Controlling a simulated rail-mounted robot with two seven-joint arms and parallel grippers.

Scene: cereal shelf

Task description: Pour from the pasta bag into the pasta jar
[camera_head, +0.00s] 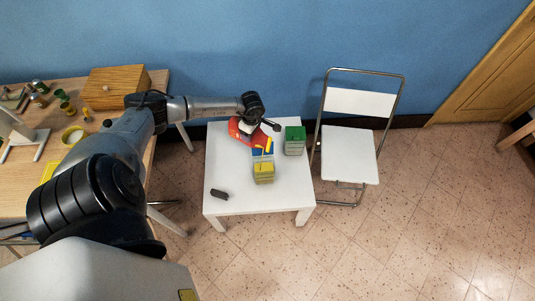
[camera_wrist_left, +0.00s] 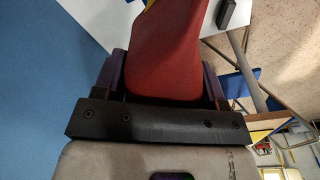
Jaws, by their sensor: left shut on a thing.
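A red bag (camera_head: 243,131), taken as the pasta bag, is held tilted over the white table. It also fills the middle of the left wrist view (camera_wrist_left: 165,50). My left gripper (camera_wrist_left: 160,78) is shut on it, one finger on each side. In the head view the gripper (camera_head: 255,126) is at the bag's upper part. A clear jar with yellow in it (camera_head: 264,174), taken as the pasta jar, stands upright just in front of the bag. Yellow pieces (camera_head: 267,147) show between the bag and this jar. Whether they are falling I cannot tell.
The white table (camera_head: 230,180) also bears a green-topped container (camera_head: 294,140) at right and a small black object (camera_head: 219,194) at front left. A blue patch (camera_head: 261,152) lies beside the bag. A white folding chair (camera_head: 350,155) stands right; a cluttered wooden desk (camera_head: 65,88) is left.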

